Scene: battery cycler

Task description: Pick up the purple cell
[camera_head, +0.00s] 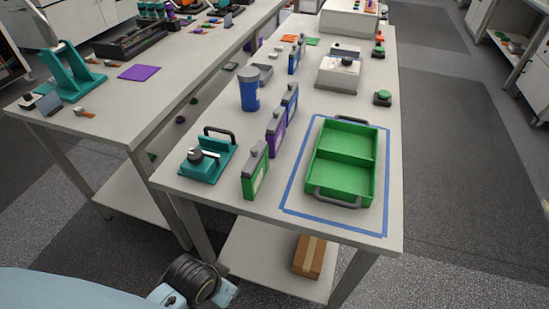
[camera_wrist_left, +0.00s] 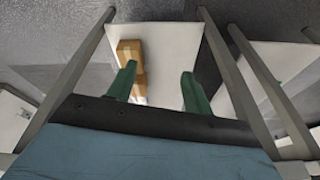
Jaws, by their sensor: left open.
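The purple cell (camera_head: 275,135), a flat upright block with a grey top, stands on the near bench in the head view. It is in a row between a green cell (camera_head: 256,172) in front and a blue cell (camera_head: 290,101) behind. My left arm comes in low at the left of the head view, in front of the bench and well apart from the cell; its fingers cannot be made out there. In the left wrist view my left gripper (camera_wrist_left: 160,84) has its two green fingers apart with nothing held. The purple cell is not seen in that view. My right gripper is out of view.
A green divided tray (camera_head: 375,165) sits inside a blue tape outline right of the cells. A teal device with a handle (camera_head: 208,160) is left of the green cell. A blue cup (camera_head: 249,92) stands behind. A cardboard box (camera_head: 308,257) is on the lower shelf.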

